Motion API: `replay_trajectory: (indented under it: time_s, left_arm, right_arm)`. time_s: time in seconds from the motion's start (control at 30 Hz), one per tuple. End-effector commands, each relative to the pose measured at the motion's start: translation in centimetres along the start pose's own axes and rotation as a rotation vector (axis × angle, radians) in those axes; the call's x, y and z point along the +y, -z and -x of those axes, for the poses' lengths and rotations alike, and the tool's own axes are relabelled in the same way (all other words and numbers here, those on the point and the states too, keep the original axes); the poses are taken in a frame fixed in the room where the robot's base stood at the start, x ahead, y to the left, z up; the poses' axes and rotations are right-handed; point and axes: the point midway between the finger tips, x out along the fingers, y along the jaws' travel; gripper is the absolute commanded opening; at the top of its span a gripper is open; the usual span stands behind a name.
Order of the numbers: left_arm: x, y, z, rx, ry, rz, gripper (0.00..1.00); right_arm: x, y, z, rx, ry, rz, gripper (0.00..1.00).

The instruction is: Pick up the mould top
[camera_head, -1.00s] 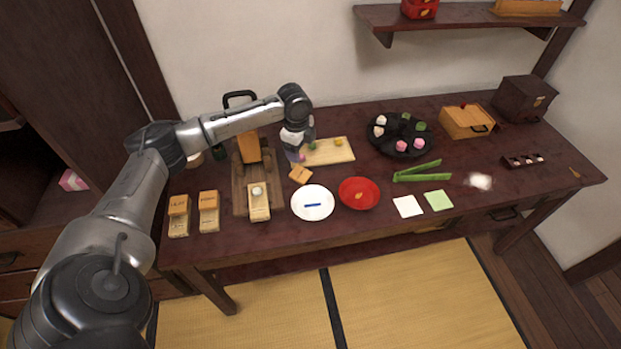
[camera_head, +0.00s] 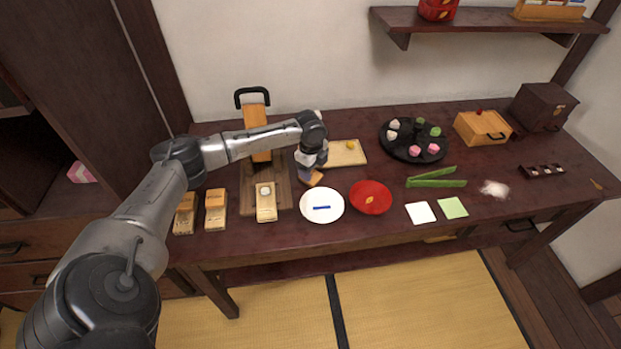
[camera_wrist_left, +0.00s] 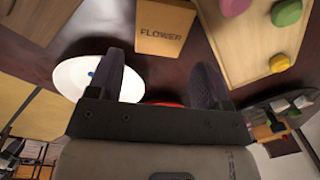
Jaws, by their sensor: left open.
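The mould top, a small light wooden block marked "FLOWER" (camera_wrist_left: 162,27), lies on the dark table ahead of my left gripper (camera_wrist_left: 158,82) in the wrist view. In the head view the mould top (camera_head: 316,179) is partly hidden behind the left gripper (camera_head: 306,172). That gripper is open, pointing down just above and beside the block, with nothing between its fingers. A wooden mould base (camera_head: 266,206) with a pale lump in it stands to the left. My right gripper is not in view.
A white plate (camera_head: 322,217) with a blue strip and a red dish (camera_head: 371,204) lie close by. A cutting board (camera_head: 352,158) with coloured pieces is behind. Two other lettered moulds (camera_head: 185,220) (camera_head: 215,218) stand at the left. A black round tray (camera_head: 408,154) holds several sweets.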

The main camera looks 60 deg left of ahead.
Motion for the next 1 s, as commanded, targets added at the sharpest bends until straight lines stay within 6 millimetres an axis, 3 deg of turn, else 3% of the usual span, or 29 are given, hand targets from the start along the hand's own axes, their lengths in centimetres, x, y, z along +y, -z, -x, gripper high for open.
replay_trajectory:
  time_s: [0.33,0.63,1.0]
  left_arm:
    - [0.1,0.4,-4.4,0.000,0.000,0.000,0.72]
    - [0.1,0.3,-4.8,-0.001,0.001,-0.001,0.72]
    - [0.1,0.3,-4.8,-0.001,0.000,0.000,0.37]
  right_arm:
    - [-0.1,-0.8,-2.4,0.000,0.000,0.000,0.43]
    - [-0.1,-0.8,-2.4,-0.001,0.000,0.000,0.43]
    - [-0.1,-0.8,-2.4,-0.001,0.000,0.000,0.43]
